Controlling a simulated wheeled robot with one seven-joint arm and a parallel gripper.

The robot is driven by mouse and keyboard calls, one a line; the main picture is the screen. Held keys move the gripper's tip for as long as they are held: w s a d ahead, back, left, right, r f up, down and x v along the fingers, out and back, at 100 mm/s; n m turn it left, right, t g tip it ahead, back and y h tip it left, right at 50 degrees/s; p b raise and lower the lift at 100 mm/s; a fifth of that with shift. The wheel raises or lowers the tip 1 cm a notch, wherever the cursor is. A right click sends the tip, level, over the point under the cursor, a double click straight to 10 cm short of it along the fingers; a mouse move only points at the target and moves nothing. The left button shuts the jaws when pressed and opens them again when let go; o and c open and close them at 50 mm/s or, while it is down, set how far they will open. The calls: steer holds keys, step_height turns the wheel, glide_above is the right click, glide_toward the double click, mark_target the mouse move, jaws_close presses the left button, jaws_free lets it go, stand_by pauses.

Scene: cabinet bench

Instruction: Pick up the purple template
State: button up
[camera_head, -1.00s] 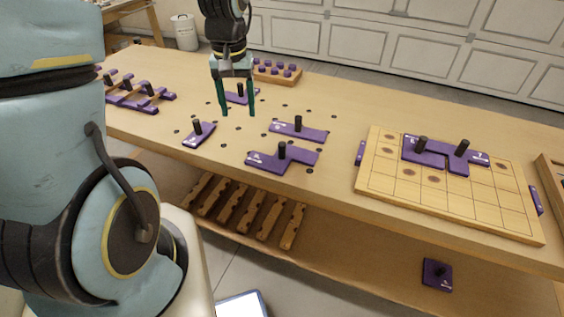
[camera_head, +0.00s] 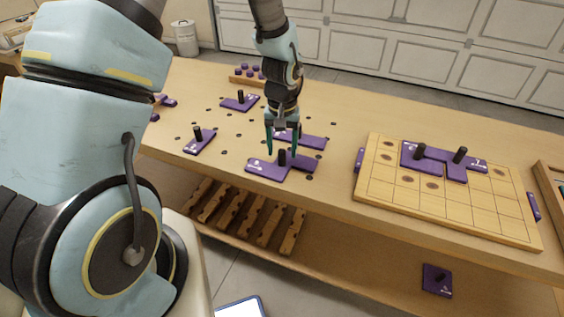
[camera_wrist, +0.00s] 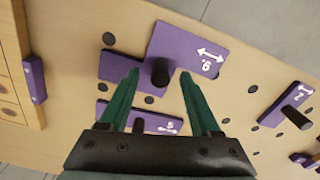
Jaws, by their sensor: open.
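A purple stepped template (camera_head: 265,169) with a black peg lies near the front edge of the bench; the wrist view shows it (camera_wrist: 190,45) marked with a 6-like label. My gripper (camera_head: 282,154) is open above it, fingers pointing down. In the wrist view my gripper (camera_wrist: 160,76) has one fingertip on either side of the black peg (camera_wrist: 160,70), with gaps visible. A straight purple template (camera_head: 310,142) lies just behind, partly hidden by my fingers; it also shows in the wrist view (camera_wrist: 112,112), marked 5.
Other purple templates lie to the left (camera_head: 197,145) and farther back (camera_head: 236,104). A gridded wooden board (camera_head: 380,180) with pegged purple templates stands right. A small purple piece (camera_head: 437,283) is on the lower shelf. Dark holes dot the bench top (camera_head: 335,125).

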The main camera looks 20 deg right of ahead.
mark_target(282, 151)
steer(key=shift+w+f+p, duration=0.1)
steer(key=shift+f+p, duration=0.35)
steer(key=shift+f, duration=1.2)
jaws_close()
